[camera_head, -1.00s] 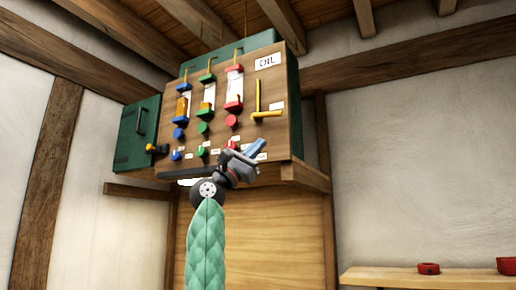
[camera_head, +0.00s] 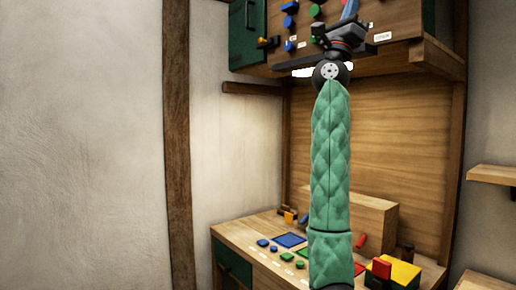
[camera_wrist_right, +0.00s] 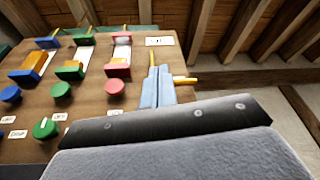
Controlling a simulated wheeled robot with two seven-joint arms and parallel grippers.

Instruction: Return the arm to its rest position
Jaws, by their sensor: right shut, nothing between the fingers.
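My right arm, in a green quilted sleeve, stands raised in the middle of the head view. Its gripper (camera_head: 350,10) is at the top, in front of the lower part of the wooden oil panel (camera_head: 387,20). The light blue fingers (camera_wrist_right: 157,88) are together and empty in the right wrist view, below the yellow L-shaped lever (camera_wrist_right: 153,68). Whether they touch the panel (camera_wrist_right: 30,105) cannot be told. My left gripper is not in view.
Below stands a wooden workbench (camera_head: 238,232) with blue and green pieces, a yellow block (camera_head: 397,271) and a red piece (camera_head: 382,268). The panel's bottom ledge (camera_head: 400,55) is close to the gripper. A shelf (camera_head: 492,175) is at the right.

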